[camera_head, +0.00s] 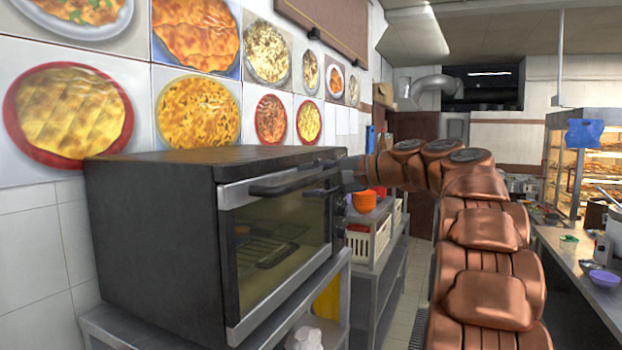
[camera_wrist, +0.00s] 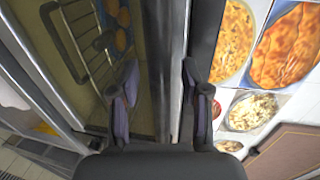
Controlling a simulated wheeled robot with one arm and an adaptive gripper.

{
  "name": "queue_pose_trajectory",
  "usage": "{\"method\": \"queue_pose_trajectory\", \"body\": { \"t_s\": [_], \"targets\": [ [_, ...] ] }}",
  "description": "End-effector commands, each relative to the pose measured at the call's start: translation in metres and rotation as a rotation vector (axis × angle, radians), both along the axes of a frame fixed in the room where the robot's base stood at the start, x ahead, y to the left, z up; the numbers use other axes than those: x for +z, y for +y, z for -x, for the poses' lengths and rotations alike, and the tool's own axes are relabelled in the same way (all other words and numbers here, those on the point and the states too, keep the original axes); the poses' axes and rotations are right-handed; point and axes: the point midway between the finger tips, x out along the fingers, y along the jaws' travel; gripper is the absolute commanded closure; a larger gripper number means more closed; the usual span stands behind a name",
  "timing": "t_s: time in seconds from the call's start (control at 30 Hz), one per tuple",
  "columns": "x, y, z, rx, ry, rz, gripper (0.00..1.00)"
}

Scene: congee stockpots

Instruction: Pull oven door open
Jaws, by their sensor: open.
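The oven (camera_head: 150,225) is a dark box with a silver-framed glass door (camera_head: 280,235) on its front. The door looks shut, and wire racks show through the glass. A dark bar handle (camera_head: 285,183) runs along the door's upper edge. Contact with the handle cannot be told.
The oven stands on a metal shelf (camera_head: 140,330) against a tiled wall with food pictures (camera_head: 70,110). Behind it are an orange pot (camera_head: 364,201) and a white crate (camera_head: 368,240). A counter (camera_head: 585,265) stands at right. Floor shows between (camera_head: 402,305).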

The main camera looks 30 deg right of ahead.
Motion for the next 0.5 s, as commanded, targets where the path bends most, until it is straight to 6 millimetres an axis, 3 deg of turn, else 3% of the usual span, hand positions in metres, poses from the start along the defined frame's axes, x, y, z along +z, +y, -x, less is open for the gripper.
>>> {"method": "queue_pose_trajectory", "body": {
  "t_s": [0.3, 0.5],
  "targets": [
    [-0.0005, 0.0012, -0.0016, 0.000, -0.001, 0.001, 0.55],
    [-0.0005, 0.0013, -0.0015, 0.000, 0.000, 0.000, 0.75]
  ]
}}
